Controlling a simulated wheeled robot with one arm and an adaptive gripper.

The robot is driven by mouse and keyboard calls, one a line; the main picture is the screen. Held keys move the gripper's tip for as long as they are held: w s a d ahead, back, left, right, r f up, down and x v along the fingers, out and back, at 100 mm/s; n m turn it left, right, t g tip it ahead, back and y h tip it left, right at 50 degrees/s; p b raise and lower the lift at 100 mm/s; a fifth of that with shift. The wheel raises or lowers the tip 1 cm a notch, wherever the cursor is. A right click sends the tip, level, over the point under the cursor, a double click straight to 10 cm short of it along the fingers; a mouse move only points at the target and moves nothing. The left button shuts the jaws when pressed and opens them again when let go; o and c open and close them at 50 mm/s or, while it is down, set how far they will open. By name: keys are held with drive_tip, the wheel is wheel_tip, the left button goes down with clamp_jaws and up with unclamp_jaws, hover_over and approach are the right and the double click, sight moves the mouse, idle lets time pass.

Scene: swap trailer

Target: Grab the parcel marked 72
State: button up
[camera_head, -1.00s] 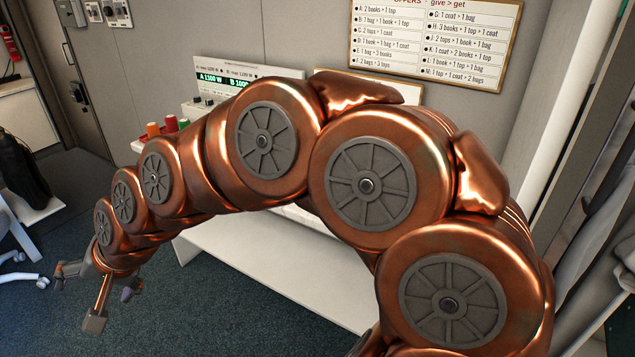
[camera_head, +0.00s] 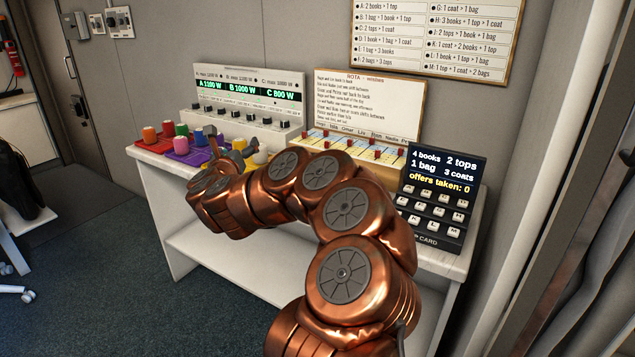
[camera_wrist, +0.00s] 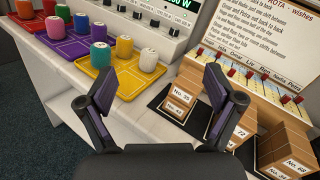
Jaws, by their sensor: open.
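The parcel marked 72 (camera_wrist: 240,133) is a small brown box with a white label, on the worktop to the right in the wrist view. The right finger hides part of it, including part of its label. My gripper (camera_wrist: 159,68) is open, its two dark fingers spread wide with nothing between them. The parcel lies just beyond the right finger, outside the jaws.
Parcels No. 35 (camera_wrist: 183,94) and No. 42 (camera_wrist: 176,107) lie left of it, No. 68 (camera_wrist: 293,165) to the right. The rota board (camera_head: 368,102) and a keypad (camera_head: 436,200) stand on the worktop (camera_head: 455,262).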

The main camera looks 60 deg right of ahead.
drive_tip(key=s+d+f+m+g+h, duration=0.1)
drive_tip(key=s+d+f+m+g, duration=0.2)
drive_tip(key=s, duration=0.1)
drive_tip(key=s+d+f+m+g+h+b, duration=0.1)
drive_tip(key=s+d+f+m+g, duration=0.2)
drive_tip(key=s+d, duration=0.1)
drive_tip(key=s+d+f+m+g+b, duration=0.1)
drive_tip(key=s+d+f+m+g, duration=0.2)
drive_tip(key=s+d+m, duration=0.1)
drive_tip(key=shift+s+d+g+h, duration=0.1)
drive_tip(key=shift+s+g+h, duration=0.25)
drive_tip(key=shift+s, duration=0.2)
drive_tip(key=shift+d+p, duration=0.4)
drive_tip(key=shift+d, duration=3.25)
drive_tip(key=c, duration=1.2)
drive_tip(key=shift+c, duration=0.3)
